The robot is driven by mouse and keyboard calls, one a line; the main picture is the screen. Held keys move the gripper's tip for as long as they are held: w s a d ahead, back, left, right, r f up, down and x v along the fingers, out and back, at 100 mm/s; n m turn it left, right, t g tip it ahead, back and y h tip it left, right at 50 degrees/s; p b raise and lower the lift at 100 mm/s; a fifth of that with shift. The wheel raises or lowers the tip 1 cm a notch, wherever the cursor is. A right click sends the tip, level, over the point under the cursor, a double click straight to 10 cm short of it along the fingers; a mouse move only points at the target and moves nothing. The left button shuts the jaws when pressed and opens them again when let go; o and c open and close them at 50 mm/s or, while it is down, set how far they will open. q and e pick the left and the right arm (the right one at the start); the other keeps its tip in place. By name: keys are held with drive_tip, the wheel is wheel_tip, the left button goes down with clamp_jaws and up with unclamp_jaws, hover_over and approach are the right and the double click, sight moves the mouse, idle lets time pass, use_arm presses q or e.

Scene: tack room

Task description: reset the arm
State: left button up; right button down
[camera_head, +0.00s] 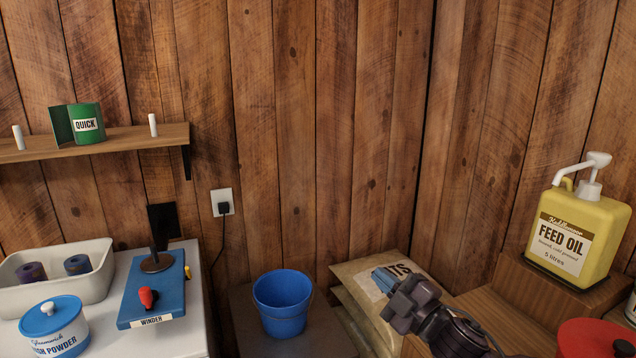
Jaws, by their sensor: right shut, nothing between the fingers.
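My right gripper (384,279) shows at the lower right of centre, at the end of my dark arm. Its blue-tipped fingers are shut with nothing between them. It is in front of the stacked feed sacks (366,268) and covers part of their lettering, and I cannot tell whether it touches them. My left gripper is not in view.
A blue bucket (282,306) stands left of the gripper. A yellow feed oil jug (577,232) stands on a wooden block at right, near a red round object (590,340). At left are a blue winder board (152,290), a white tray (62,293) and a powder tub (54,330).

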drive_tip(key=s+d+f+m+g+h, duration=0.1)
drive_tip(key=s+d+f+m+h, duration=0.45)
drive_tip(key=f, duration=0.35)
drive_tip(key=s+d+f+m+h, duration=0.45)
drive_tip(key=f+m, duration=0.25)
drive_tip(key=f, duration=0.2)
drive_tip(key=s+d+f+m+g+h, duration=0.1)
drive_tip(key=s+d+f+m+g, duration=0.1)
drive_tip(key=s+f, duration=0.4)
drive_tip(key=s+d+f+m+g+h, duration=0.1)
drive_tip(key=s+d+f+m, duration=0.2)
drive_tip(key=s+f, duration=0.4)
drive_tip(key=s, duration=0.6)
drive_tip(key=shift+d+f+g, duration=0.15)
drive_tip(key=shift+d+g, duration=0.05)
drive_tip(key=shift+g, duration=0.2)
